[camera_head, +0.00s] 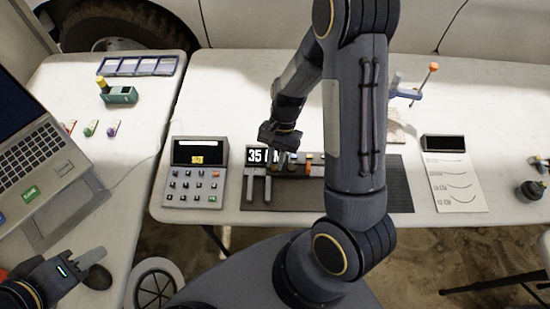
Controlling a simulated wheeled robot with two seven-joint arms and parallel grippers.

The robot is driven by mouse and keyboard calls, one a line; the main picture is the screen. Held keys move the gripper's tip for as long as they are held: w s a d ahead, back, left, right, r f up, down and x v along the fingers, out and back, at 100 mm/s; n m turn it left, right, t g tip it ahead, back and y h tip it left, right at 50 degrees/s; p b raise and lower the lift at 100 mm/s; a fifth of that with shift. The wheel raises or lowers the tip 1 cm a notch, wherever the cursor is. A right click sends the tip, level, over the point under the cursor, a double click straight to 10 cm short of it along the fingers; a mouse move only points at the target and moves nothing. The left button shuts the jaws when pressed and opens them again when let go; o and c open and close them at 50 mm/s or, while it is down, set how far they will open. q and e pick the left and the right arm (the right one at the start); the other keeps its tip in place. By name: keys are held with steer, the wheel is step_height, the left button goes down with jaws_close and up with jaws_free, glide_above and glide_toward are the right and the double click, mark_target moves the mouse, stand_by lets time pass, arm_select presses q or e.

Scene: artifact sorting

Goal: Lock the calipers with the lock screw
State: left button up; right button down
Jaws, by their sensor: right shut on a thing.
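The calipers (257,188) lie on a dark mat in the middle of the table. Their grey jaws point toward me, and a black display reading "35" and more sits above them. My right gripper (279,158) is over the calipers, pointing down, shut on a part of them just right of the visible digits. Its fingers and my arm hide the held part, so I cannot make out the lock screw. Orange and red bits (309,157) show to the right. My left gripper (98,256) is at the lower left, away from the calipers; its finger gap is unclear.
A grey keypad device (195,187) stands left of the dark mat (399,180). A paper sheet (455,183) lies to its right. A blue stand with an orange-tipped rod (410,91) is behind. The laptop (37,158) is on the left table.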

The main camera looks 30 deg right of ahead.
stand_by(0.3)
steer(key=c, duration=1.3)
jaws_free()
steer(key=v, duration=0.8)
steer(key=shift+s, duration=0.1)
steer(key=shift+f, duration=0.1)
